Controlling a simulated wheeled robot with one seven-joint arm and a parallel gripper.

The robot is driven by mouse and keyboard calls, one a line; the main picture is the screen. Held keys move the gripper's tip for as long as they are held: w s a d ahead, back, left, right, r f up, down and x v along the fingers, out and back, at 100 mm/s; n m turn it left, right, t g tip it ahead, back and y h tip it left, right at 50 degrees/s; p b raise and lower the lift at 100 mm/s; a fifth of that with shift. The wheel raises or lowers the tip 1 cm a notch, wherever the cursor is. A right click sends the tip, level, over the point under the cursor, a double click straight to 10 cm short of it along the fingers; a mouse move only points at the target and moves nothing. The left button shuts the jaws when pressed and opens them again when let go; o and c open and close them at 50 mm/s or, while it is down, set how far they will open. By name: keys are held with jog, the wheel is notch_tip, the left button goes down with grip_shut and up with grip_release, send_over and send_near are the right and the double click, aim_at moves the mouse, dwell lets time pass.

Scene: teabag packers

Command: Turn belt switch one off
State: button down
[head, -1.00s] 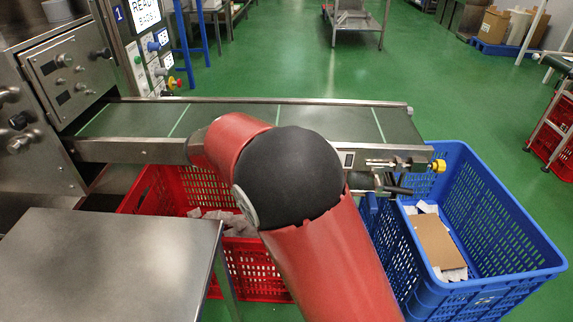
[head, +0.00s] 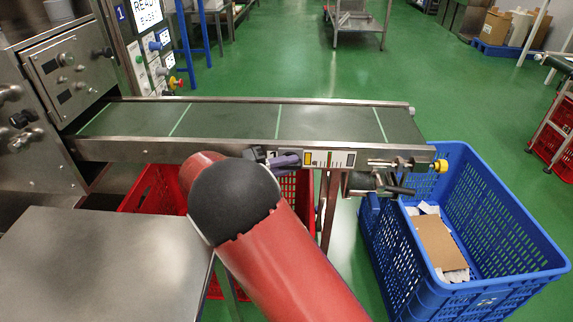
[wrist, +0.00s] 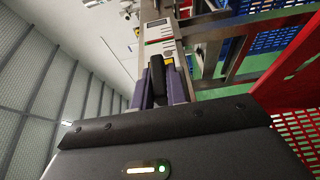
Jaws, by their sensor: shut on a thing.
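My gripper (head: 284,160) is at the front rail of the belt conveyor (head: 230,121), left of a small panel (head: 328,159) with a yellow square and coloured marks. In the wrist view its two purple fingers (wrist: 159,88) are shut on a black handle (wrist: 157,72), which I take to be the belt switch. The handle stands up between the fingers, beside the panel (wrist: 159,32). Its base and any marking for on or off are hidden by the fingers. In the head view the handle itself cannot be made out.
A red crate (head: 150,190) stands under the conveyor. A blue crate (head: 510,240) with a cardboard piece stands at its right end. A steel table (head: 95,260) is at the front left. A control machine (head: 75,65) stands at the left.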

dwell(0.3)
jog(key=c, duration=1.4)
grip_release()
